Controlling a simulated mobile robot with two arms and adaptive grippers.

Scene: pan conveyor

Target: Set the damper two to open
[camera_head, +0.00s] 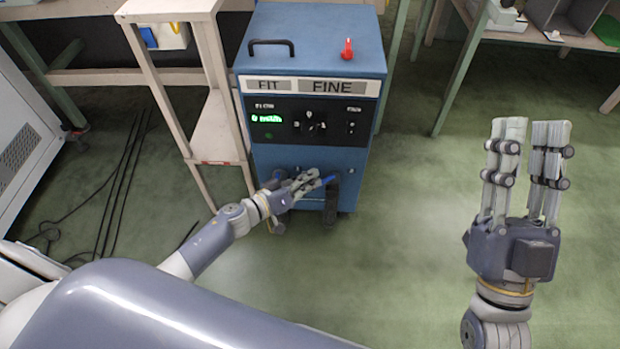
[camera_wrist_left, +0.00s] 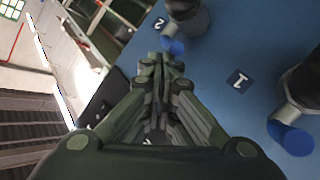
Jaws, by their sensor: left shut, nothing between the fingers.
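Damper two, beside the label "2" (camera_wrist_left: 159,24), is a dark grey cylinder (camera_wrist_left: 188,14) with a blue-ended handle (camera_wrist_left: 172,45) on the blue machine face. In the head view a blue handle end (camera_head: 328,180) shows just right of my left fingertips. My left gripper (camera_head: 305,182) is shut and empty; in the left wrist view its fingertips (camera_wrist_left: 161,62) lie just below damper two's blue end. I cannot tell if they touch. Damper one, by the label "1" (camera_wrist_left: 238,82), has a blue end (camera_wrist_left: 292,137) at the right. My right gripper (camera_head: 528,138) is open and empty, away from the machine.
The blue machine (camera_head: 310,40) has a black control panel, a black top handle (camera_head: 271,46) and a red lever (camera_head: 347,50). A beige stand (camera_head: 215,125) adjoins its left side. Cables (camera_head: 120,180) lie on the left floor. The floor (camera_head: 420,220) right of the machine is clear.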

